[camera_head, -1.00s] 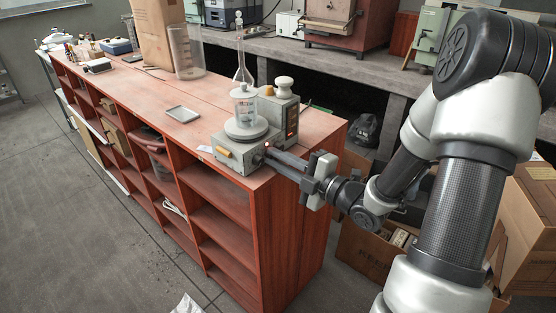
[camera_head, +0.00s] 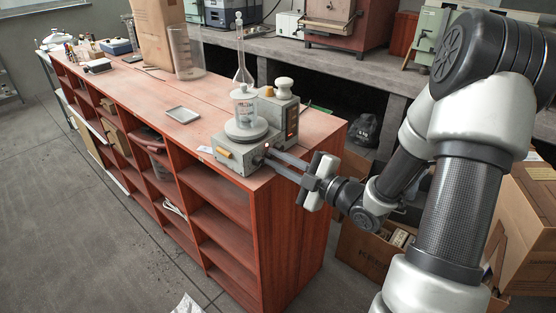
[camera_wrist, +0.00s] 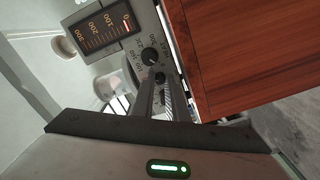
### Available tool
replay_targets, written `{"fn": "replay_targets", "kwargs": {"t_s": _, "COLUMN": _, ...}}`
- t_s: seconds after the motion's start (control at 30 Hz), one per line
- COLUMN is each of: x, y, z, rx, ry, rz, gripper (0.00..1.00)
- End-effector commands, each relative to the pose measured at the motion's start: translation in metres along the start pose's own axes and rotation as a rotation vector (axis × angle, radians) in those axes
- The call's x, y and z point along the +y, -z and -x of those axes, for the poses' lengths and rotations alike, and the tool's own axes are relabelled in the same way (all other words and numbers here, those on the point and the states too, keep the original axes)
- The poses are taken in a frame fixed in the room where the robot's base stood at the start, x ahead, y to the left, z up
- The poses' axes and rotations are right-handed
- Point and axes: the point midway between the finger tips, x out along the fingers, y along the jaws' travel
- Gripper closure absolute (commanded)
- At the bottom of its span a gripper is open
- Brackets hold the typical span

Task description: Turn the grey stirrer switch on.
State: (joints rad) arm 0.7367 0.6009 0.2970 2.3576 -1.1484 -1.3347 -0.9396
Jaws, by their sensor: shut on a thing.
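The grey stirrer (camera_head: 231,160) stands on the near right end of the red-brown shelf unit, with a glass beaker (camera_head: 243,112) on its round plate. In the wrist view its panel (camera_wrist: 132,48) shows a numbered scale and a dark knob (camera_wrist: 150,55) marked for heat. The small dark stirrer switch (camera_wrist: 160,77) sits beside that knob, partly hidden by my fingers. My gripper (camera_head: 268,156) reaches in from the right, and it also shows in the wrist view (camera_wrist: 161,84). Its fingers are shut on the switch. The switch's exact setting cannot be read.
A small grey tray (camera_head: 183,114) lies on the shelf top (camera_head: 150,97) to the left. Cardboard boxes (camera_head: 530,215) stand at the right.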

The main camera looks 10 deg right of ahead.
Motion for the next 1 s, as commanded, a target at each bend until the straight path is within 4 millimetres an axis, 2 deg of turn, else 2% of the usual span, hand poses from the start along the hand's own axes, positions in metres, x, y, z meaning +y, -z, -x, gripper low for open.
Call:
{"fn": "replay_targets", "kwargs": {"t_s": 0.03, "x": 0.0, "y": -0.001, "z": 0.001, "rx": -0.002, "ry": 0.0, "rz": -0.001, "gripper": 0.82}}
{"fn": "replay_targets", "kwargs": {"t_s": 0.1, "x": 0.0, "y": -0.001, "z": 0.001, "rx": -0.001, "ry": 0.0, "rz": -0.001, "gripper": 0.7}}
{"fn": "replay_targets", "kwargs": {"t_s": 0.13, "x": 0.0, "y": -0.001, "z": 0.001, "rx": -0.001, "ry": 0.0, "rz": 0.0, "gripper": 0.68}}
{"fn": "replay_targets", "kwargs": {"t_s": 0.43, "x": 0.0, "y": 0.0, "z": 0.002, "rx": -0.001, "ry": 0.0, "rz": 0.001, "gripper": 0.68}}
{"fn": "replay_targets", "kwargs": {"t_s": 0.57, "x": 0.001, "y": -0.001, "z": 0.012, "rx": -0.003, "ry": 0.0, "rz": 0.001, "gripper": 0.68}}
{"fn": "replay_targets", "kwargs": {"t_s": 0.67, "x": 0.001, "y": -0.001, "z": 0.03, "rx": -0.006, "ry": -0.001, "rz": 0.0, "gripper": 0.68}}
{"fn": "replay_targets", "kwargs": {"t_s": 1.0, "x": 0.002, "y": -0.001, "z": 0.114, "rx": -0.007, "ry": -0.002, "rz": 0.0, "gripper": 0.68}}
